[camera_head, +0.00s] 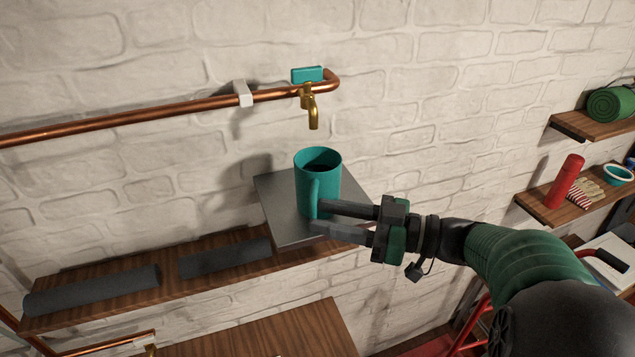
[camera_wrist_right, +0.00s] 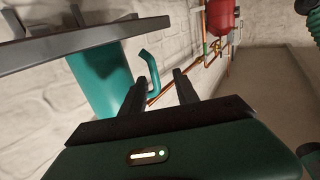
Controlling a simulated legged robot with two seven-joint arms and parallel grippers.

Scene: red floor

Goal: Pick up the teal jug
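The teal jug (camera_head: 322,180) stands upright on a grey square plate (camera_head: 276,212) below a brass tap (camera_head: 312,110). Its handle (camera_head: 314,192) faces the camera side. My right gripper (camera_head: 320,215) comes in from the right, its two fingers apart at the lower part of the handle. In the right wrist view, the jug (camera_wrist_right: 100,80) appears upside down under the plate's edge. There the handle (camera_wrist_right: 153,70) shows between the separated fingertips (camera_wrist_right: 160,78), nearer the left one. Whether a finger touches it I cannot tell. My left gripper is in neither view.
A copper pipe (camera_head: 150,117) runs along the brick wall, with a teal tap handle (camera_head: 307,74) above the spout. A wooden shelf (camera_head: 170,283) carries dark grey pieces. A red bottle (camera_head: 565,182) stands on a right-hand shelf. A wooden surface (camera_head: 270,335) lies below.

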